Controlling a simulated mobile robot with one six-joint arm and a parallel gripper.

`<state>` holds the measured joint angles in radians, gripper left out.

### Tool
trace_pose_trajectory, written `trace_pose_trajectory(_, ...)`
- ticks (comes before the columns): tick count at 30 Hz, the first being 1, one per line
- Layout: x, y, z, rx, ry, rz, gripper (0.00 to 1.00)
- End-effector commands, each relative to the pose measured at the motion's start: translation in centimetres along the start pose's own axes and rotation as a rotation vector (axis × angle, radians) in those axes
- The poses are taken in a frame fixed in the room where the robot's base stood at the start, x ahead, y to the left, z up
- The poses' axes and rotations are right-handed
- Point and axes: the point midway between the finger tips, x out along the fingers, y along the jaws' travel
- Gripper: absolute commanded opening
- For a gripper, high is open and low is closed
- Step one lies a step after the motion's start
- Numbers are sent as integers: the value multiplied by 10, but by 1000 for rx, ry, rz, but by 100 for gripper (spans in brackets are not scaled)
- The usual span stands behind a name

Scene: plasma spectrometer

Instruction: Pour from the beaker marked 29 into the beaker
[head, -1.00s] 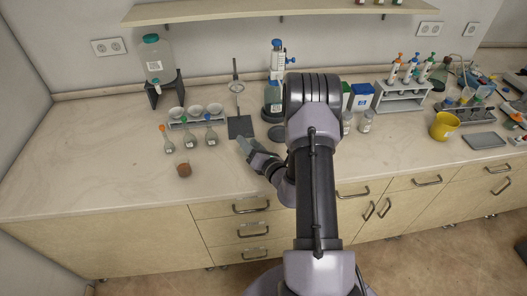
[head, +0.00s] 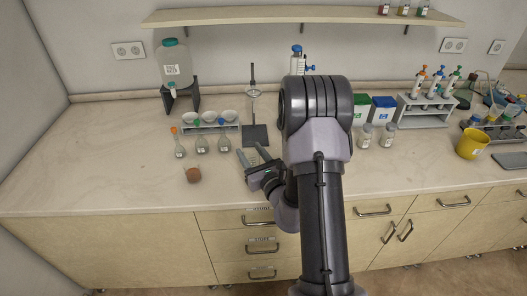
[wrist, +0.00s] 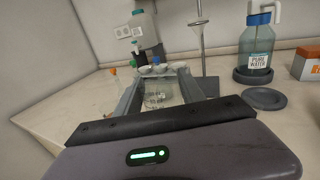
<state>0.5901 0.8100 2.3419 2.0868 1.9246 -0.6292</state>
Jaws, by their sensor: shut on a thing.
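My gripper (head: 252,155) is over the counter in front of the dark stand base, its fingers pointing toward the back wall. In the wrist view a clear glass beaker (wrist: 158,98) sits between the two fingers, and the gripper is shut on it. I cannot read a mark on it or tell how much it contains. A small beaker with reddish-brown contents (head: 193,175) stands upright on the counter, to the left of my gripper and apart from it.
Stoppered flasks (head: 201,145) stand behind the brown beaker, before a rack with white bowls (head: 228,116). A stand with a dark base (head: 255,136) is just beyond my gripper. The wrist view shows a pure water bottle (wrist: 259,50) at right. The counter's left is clear.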

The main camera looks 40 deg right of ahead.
Motion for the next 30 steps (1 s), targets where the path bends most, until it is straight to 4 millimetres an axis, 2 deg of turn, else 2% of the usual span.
trace_pose_trajectory(13, 0, 0, 1, 1, 0, 0, 2)
trace_pose_trajectory(22, 0, 0, 31, 0, 0, 0, 2)
trace_pose_trajectory(30, 0, 0, 29, 1, 0, 0, 2)
